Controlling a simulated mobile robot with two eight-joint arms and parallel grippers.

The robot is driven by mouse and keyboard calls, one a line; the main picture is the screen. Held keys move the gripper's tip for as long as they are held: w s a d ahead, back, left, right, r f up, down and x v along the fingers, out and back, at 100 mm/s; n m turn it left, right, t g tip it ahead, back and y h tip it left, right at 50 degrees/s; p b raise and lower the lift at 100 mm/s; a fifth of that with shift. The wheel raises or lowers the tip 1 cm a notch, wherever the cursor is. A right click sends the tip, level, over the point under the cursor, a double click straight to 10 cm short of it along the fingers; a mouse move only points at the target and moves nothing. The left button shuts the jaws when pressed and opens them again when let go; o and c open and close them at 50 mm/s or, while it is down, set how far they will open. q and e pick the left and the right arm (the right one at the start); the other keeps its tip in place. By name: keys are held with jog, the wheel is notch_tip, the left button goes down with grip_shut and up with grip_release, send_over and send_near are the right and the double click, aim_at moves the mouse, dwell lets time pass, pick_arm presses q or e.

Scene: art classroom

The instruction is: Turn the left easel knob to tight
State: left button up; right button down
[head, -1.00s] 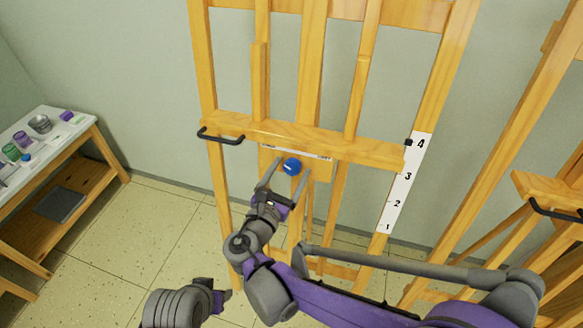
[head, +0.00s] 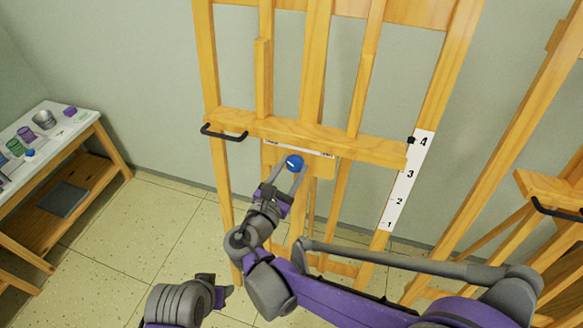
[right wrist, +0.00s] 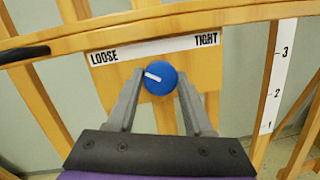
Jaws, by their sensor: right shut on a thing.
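The blue knob (head: 294,162) is on the wooden panel below the crossbar of the left easel (head: 300,134). In the right wrist view the knob (right wrist: 161,78) has a white mark pointing left and slightly up, toward the LOOSE end of the label strip (right wrist: 155,47); TIGHT is at the right end. My right gripper (head: 285,178) is shut on the knob, one finger on each side, as the right wrist view also shows (right wrist: 161,90). Part of my left arm, with what looks like its gripper (head: 222,294), is low in the head view; its jaws are unclear.
A second easel (head: 545,190) stands at the right. A table (head: 85,125) with cups and small pots is at the left. A black handle (head: 224,133) sticks out from the crossbar's left end. A numbered scale (head: 407,185) is on the right upright.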

jog(key=m, duration=0.3)
jog(key=m+g+p, duration=0.1)
jog(key=m, duration=0.2)
jog(key=shift+r+m+h, duration=0.2)
jog(key=shift+m+h, duration=0.1)
jog(key=shift+h, duration=0.1)
jog(key=m+g+p, duration=0.1)
jog(key=m, duration=0.4)
jog(key=shift+m+p, duration=0.3)
jog(key=shift+p, duration=0.1)
jog(key=m+g+y+p, duration=0.1)
jog(key=m, duration=0.5)
jog(key=shift+d+r+p, duration=0.1)
jog(key=shift+p, duration=0.25)
jog(key=m+p, duration=0.1)
jog(key=m, duration=0.3)
jog(key=shift+y, duration=0.4)
jog(key=shift+c, duration=1.5)
grip_release()
